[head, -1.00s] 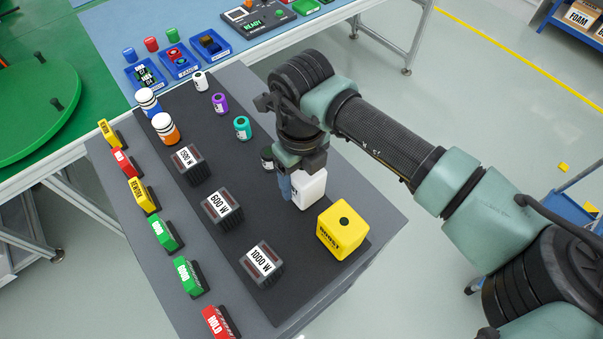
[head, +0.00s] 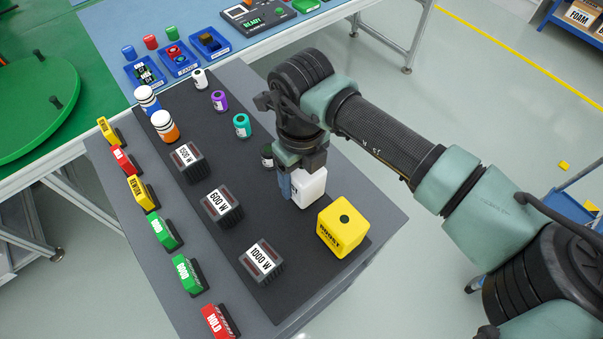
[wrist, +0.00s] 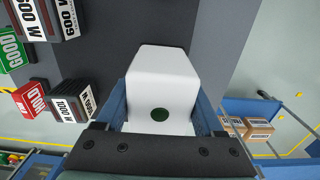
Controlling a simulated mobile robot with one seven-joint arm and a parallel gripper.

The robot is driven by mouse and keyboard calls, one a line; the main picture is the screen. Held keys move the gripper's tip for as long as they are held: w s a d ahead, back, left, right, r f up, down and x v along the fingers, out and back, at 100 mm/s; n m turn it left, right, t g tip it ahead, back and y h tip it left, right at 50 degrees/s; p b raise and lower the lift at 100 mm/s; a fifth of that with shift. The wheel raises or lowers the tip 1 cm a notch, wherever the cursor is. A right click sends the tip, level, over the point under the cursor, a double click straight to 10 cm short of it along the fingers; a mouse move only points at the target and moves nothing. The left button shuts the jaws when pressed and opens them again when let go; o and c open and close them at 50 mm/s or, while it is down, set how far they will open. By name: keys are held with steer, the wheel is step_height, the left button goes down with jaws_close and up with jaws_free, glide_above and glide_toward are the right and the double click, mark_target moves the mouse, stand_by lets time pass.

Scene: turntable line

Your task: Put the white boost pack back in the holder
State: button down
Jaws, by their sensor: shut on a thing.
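The white boost pack (head: 310,188) is between the blue fingers of my gripper (head: 299,180), over the dark mat just behind the yellow block. In the wrist view the pack (wrist: 162,75) fills the middle, with a dark green round spot on its near face and a blue finger on each side. My gripper (wrist: 160,115) is shut on it. I cannot tell whether its underside touches the mat. The yellow block (head: 336,238) is marked BOOST and has a dark round spot on top. I cannot make out a separate holder.
Dark blocks marked 500 W (head: 188,161), 600 W (head: 222,207) and 1000 W (head: 262,262) stand left of my gripper. A small dark jar (head: 267,156) stands close behind it. A row of coloured signs lines the left edge. The mat (head: 290,300) is bare at the front.

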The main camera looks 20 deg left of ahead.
steer(key=shift+f+b, duration=1.2)
steer(key=shift+f, duration=0.1)
steer(key=shift+c, duration=1.4)
jaws_free()
steer(key=shift+o, duration=1.4)
step_height(320, 180, up, 13)
steer(key=shift+r+b, duration=0.1)
steer(key=shift+b, duration=0.35)
